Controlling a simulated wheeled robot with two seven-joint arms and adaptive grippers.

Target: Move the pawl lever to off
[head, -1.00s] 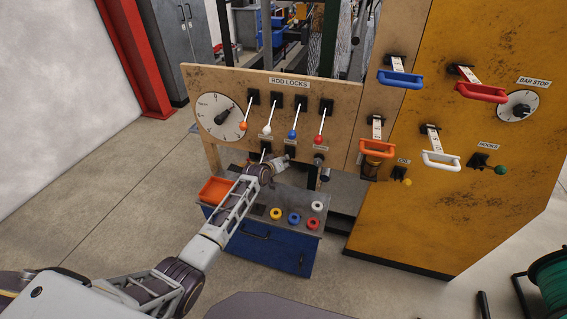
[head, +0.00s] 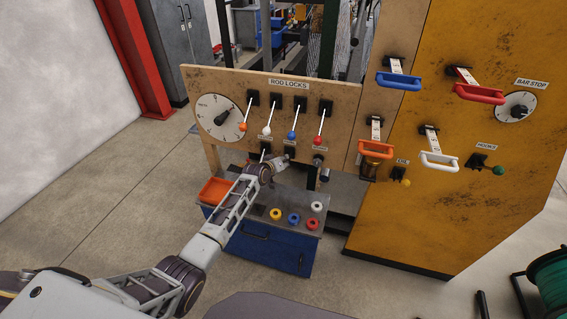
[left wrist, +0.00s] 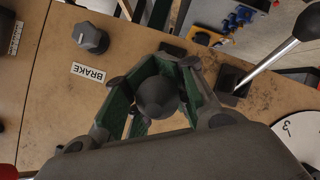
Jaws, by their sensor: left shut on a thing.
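My left gripper (head: 280,164) is at the lower row of controls on the wooden board, below the ROD LOCKS levers. In the left wrist view my left gripper (left wrist: 157,108) is shut around a dark round knob (left wrist: 157,95), its green-lined fingers on both sides. The knob is likely the pawl lever's end, but no PAWL label is readable; its shaft and setting are hidden. A dark knob (left wrist: 91,38) by the BRAKE label stands apart from the fingers. My right gripper is not in view.
Levers with orange (head: 243,126), white, blue and red balls stand above my gripper. A dial (head: 220,117) is left of them. Below is a blue cabinet (head: 268,253) with an orange tray (head: 215,190) and coloured rings. Handles stick out from the yellow panel (head: 430,220) at right.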

